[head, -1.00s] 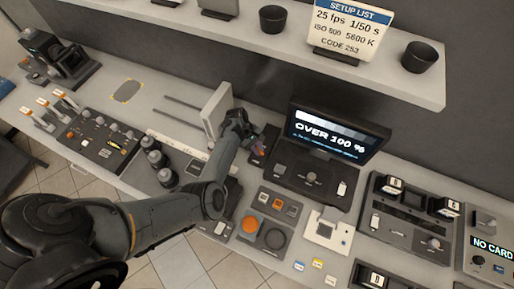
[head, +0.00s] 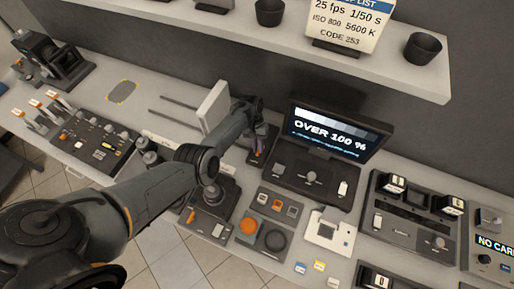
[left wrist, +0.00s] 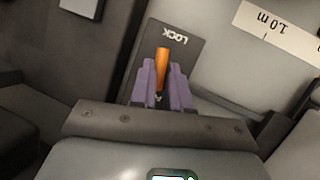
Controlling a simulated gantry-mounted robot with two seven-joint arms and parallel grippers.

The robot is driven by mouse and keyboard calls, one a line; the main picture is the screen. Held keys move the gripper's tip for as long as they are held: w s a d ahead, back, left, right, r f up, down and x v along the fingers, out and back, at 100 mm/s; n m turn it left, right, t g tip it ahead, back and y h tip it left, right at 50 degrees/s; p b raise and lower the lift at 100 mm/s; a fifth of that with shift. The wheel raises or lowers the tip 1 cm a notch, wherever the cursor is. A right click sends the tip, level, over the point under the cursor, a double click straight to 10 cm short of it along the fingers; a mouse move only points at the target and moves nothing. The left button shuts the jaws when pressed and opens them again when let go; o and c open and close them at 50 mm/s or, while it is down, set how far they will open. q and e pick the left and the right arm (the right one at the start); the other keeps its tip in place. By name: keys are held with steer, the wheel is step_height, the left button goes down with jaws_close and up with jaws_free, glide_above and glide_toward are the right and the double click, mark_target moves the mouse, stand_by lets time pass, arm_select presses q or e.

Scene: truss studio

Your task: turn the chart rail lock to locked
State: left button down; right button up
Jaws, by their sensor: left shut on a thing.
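The chart rail lock has a dark plate (left wrist: 182,42) marked "LOCK" and an orange lever (left wrist: 162,66), both clear in the left wrist view. My left gripper (left wrist: 163,88) has purple fingers on either side of the orange lever and is shut on it. In the head view, my left gripper (head: 259,143) is at the lock, between the white chart board (head: 214,108) and the monitor unit, and my arm hides part of the rail. The lock's exact setting cannot be told. My right gripper is not in view.
A monitor (head: 335,132) reading "OVER 100 %" stands just right of the lock. A white scale strip (left wrist: 280,25) marked "1.0 m" lies near the plate. Button panels (head: 262,227) stand in front, and a shelf (head: 330,45) runs above the counter.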

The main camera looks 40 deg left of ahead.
arm_select(q)
steer(key=shift+w+m+g+y+b, duration=0.1)
steer(key=shift+m+g+y+b, duration=0.25)
steer(key=shift+m, duration=0.75)
steer(key=shift+d, duration=0.1)
steer(key=c, duration=1.1)
jaws_free()
steer(key=shift+w+r, duration=0.15)
steer(key=shift+r, duration=0.35)
steer(key=p+v, duration=0.2)
steer(key=v, duration=0.7)
steer(key=shift+w+a+r, duration=0.2)
steer(key=shift+a+r, duration=0.1)
